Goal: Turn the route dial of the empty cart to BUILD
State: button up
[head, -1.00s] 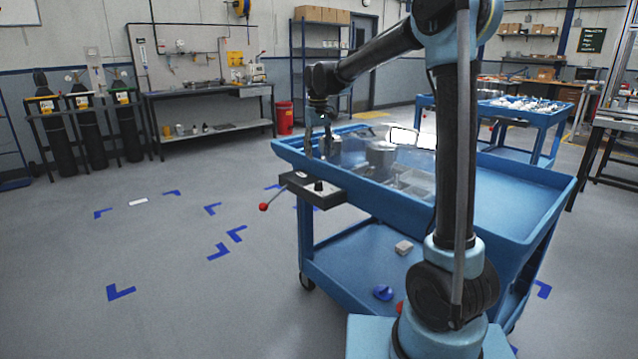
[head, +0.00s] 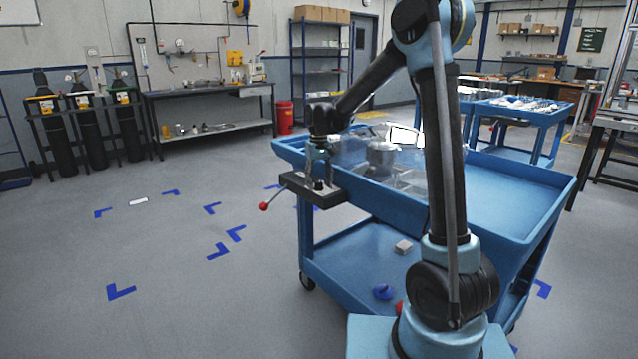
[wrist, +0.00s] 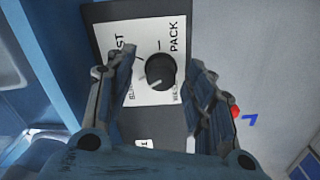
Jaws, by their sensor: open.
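The blue cart (head: 540,185) stands before me. A dark control box (head: 300,188) is fixed at its left front corner. In the wrist view its pale plate (wrist: 118,32) carries a round black dial (wrist: 160,71). "PACK" reads clearly at the upper right of the plate; a label ending in "ST" is at the upper left, and the two lower labels are partly covered by my fingers. A light mark on the dial seems to point to the lower left. My gripper (wrist: 163,62) is open, one finger on each side of the dial; contact cannot be told.
A lever with a red knob (head: 264,207) sticks out left of the box. A metal cylindrical part (head: 381,154) stands in the cart's far section. A small block (head: 403,246) and a blue piece (head: 383,292) lie on the lower shelf. The floor to the left is clear.

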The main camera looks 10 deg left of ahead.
aim_at(319, 182)
jog(key=shift+c, duration=0.6)
jog(key=c, duration=1)
jog(key=shift+o, duration=0.2)
jog(key=o, duration=1.1)
notch_tip(319, 182, up, 12)
